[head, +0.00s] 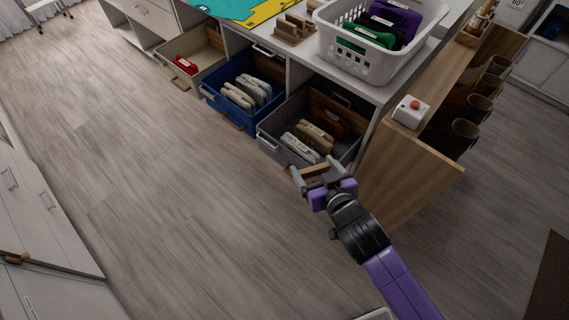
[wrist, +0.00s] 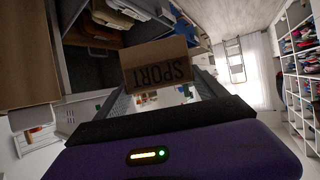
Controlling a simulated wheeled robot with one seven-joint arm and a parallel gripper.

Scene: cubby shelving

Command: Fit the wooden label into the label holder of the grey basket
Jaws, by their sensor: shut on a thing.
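My gripper (head: 312,166) is shut on the wooden label (head: 318,171), held across its two fingertips just in front of the grey basket (head: 272,148). In the wrist view the wooden label (wrist: 155,64) is a light-brown plate with dark letters reading SPORT, upside down in the picture. The grey basket is pulled partly out of the lowest cubby at the right and holds folded cream and tan items (head: 307,137). I cannot make out its label holder; the label and my gripper overlap the basket's front in the head view.
A blue basket (head: 208,98) and a beige basket (head: 172,72) stand to the left, each with a wooden label in front. A wooden side panel (head: 400,165) stands close right of the grey basket. A white basket (head: 372,66) sits on top. The floor at left is clear.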

